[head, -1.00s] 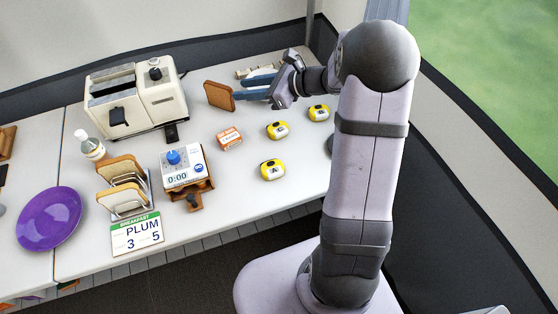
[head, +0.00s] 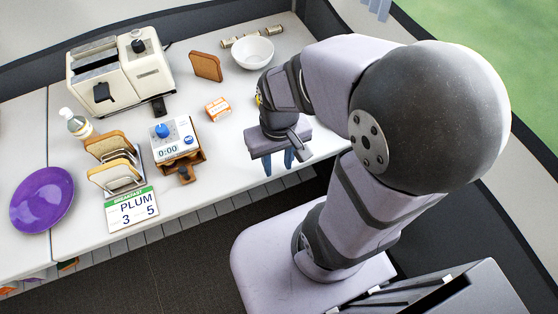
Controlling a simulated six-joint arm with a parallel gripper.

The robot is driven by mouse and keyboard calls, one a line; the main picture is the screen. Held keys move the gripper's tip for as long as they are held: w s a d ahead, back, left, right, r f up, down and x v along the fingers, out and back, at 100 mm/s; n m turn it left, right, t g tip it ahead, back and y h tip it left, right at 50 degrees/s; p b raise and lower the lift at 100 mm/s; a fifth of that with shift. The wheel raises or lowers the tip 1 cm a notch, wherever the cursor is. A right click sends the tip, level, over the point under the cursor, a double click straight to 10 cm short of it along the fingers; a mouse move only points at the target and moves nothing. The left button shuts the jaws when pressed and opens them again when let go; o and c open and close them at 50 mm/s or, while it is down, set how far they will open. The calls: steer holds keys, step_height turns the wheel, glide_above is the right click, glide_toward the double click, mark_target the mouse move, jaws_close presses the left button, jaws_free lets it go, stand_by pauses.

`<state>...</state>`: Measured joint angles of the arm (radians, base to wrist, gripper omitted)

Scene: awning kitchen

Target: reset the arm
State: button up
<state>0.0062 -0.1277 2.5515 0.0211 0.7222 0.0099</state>
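My gripper (head: 279,162) hangs over the front part of the counter, right of the blue-dial timer, pointing down. Its two blue fingers are apart with nothing visible between them. The fingertips show below the grey palm, near the counter's front edge. My arm bends across the right of the view and hides part of the counter.
A brown bread slice (head: 206,66) stands beside a white bowl (head: 253,53).

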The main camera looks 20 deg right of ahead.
steer(key=shift+d, duration=0.15)
step_height(320, 180, up, 14)
steer(key=p, duration=1.3)
steer(key=shift+f+p, duration=0.15)
steer(key=shift+p, duration=0.2)
